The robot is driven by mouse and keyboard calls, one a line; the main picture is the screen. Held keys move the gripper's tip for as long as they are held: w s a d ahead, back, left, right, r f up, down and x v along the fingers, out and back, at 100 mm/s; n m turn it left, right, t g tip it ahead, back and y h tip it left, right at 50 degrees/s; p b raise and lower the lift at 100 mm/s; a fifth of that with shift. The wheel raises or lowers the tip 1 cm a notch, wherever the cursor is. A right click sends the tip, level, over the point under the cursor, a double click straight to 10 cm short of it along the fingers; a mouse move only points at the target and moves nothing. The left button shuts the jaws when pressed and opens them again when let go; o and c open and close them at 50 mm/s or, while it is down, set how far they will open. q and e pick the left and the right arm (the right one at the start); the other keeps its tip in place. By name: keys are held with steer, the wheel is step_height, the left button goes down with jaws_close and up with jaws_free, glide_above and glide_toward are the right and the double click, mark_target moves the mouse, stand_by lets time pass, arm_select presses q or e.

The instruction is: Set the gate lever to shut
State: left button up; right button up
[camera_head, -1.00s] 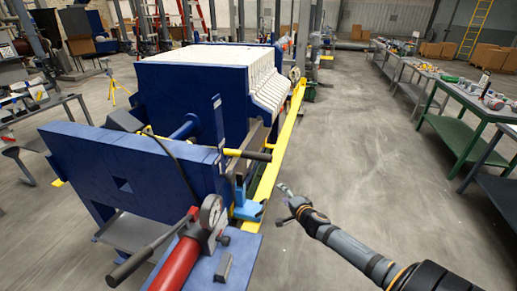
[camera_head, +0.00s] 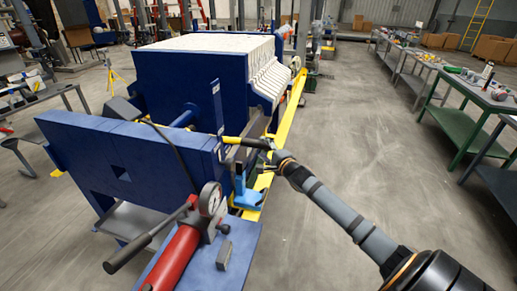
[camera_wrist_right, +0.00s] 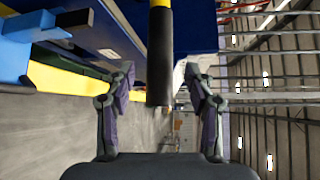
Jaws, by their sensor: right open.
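The gate lever (camera_head: 248,143) has a black grip with a yellow band and sticks out to the right from the blue filter press (camera_head: 120,150). My right gripper (camera_head: 268,158) is at the free end of the lever. In the right wrist view the lever's black grip (camera_wrist_right: 160,62) reaches down between the two spread fingers of the right gripper (camera_wrist_right: 159,90). The fingers are open, with a gap on both sides of the grip. My left gripper is not in view.
A blue bracket (camera_head: 247,195) sits below the lever. A yellow rail (camera_head: 288,118) runs along the press. Floor to the right is clear up to green tables (camera_head: 465,128).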

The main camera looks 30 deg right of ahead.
steer(key=shift+w+d+f, duration=0.1)
steer(key=shift+w+f, duration=0.1)
steer(key=shift+w, duration=0.95)
steer(key=shift+w+d+f, duration=0.1)
steer(key=shift+w+f, duration=0.05)
steer(key=shift+w, duration=1)
jaws_close()
